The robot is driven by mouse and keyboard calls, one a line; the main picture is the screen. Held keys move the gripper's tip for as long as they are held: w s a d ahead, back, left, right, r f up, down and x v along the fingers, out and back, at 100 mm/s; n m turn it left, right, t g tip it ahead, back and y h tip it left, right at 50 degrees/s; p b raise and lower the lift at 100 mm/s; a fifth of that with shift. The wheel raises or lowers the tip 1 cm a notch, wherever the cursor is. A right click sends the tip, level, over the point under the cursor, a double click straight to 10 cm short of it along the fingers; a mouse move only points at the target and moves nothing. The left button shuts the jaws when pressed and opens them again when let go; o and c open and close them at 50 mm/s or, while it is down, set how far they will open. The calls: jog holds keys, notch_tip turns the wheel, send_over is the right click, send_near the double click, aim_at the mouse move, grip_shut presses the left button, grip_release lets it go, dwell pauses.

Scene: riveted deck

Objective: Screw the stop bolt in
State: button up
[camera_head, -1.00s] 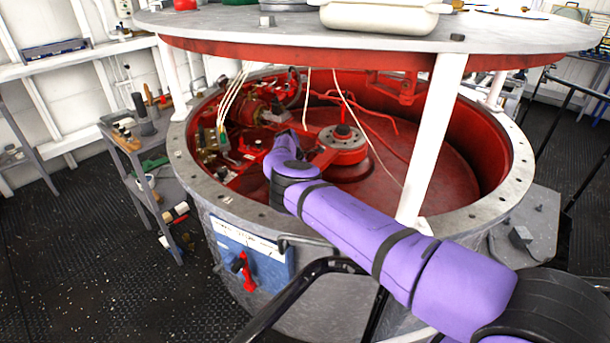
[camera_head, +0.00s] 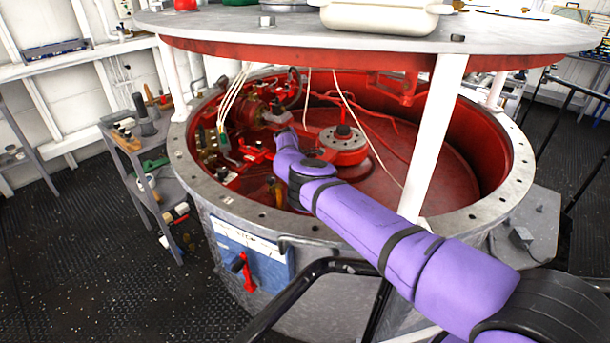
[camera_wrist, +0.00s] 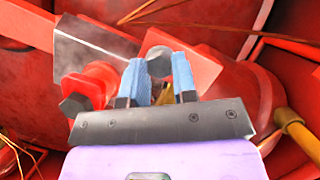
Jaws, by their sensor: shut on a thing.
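In the wrist view my gripper (camera_wrist: 160,72) has two blue fingers standing a little apart. A grey, round-ended piece (camera_wrist: 159,60), which looks like the stop bolt, sits between the fingertips. The fingers are shut on it and hide its sides. I cannot tell whether its far end is in a thread. A small yellow-brown part (camera_wrist: 168,93) shows between the fingers lower down. In the head view the fingers and the bolt are hidden inside the red drum (camera_head: 440,170), beyond my purple forearm.
A grey hex bolt head (camera_wrist: 77,104) on a red fitting lies left of the fingers, by a red block with a bare metal face (camera_wrist: 95,50). A yellow rod (camera_wrist: 297,130) is at right. Thin wires (camera_head: 232,95) hang into the drum. A white post (camera_head: 432,140) stands near my arm.

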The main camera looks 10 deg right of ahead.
jog(key=o, duration=0.9)
jog(key=shift+r, duration=0.25)
jog(key=shift+f, duration=0.1)
jog(key=shift+a, duration=0.1)
jog(key=v, duration=1)
jog(key=shift+r, duration=0.4)
